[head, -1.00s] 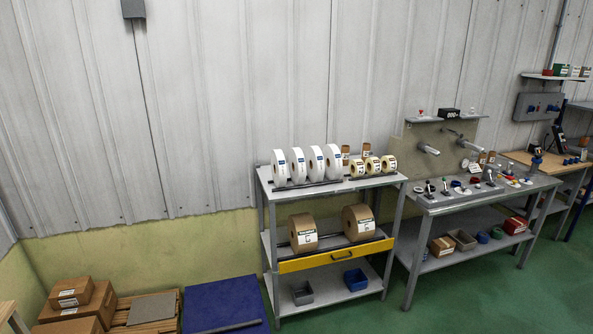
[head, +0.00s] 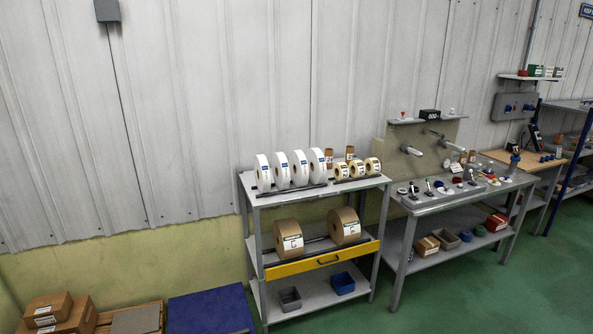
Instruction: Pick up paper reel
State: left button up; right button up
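Several white paper reels (head: 281,170) stand upright in a row on the top shelf of a grey metal rack (head: 290,199). Smaller cream reels (head: 357,169) stand to their right on the same shelf. Neither of my grippers is in the head view.
A workbench (head: 465,195) with small tools and parts stands right of the rack. Cardboard boxes (head: 57,313) and a blue platform (head: 210,311) lie at the lower left. Green floor (head: 430,305) in front of the bench is clear.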

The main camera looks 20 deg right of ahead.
aim_at(280, 169)
jog(key=i+l+z, duration=0.1)
jog(key=i+z, duration=0.15)
jog(key=z, duration=0.15)
jog(key=i+z, duration=0.2)
jog(key=z, duration=0.2)
jog(key=i+z, duration=0.25)
jog(key=z, duration=0.15)
jog(key=i+l, duration=0.1)
jog(key=i, duration=0.4)
jog(key=i+l, duration=0.1)
jog(key=i, duration=0.35)
jog(key=l+z, duration=0.05)
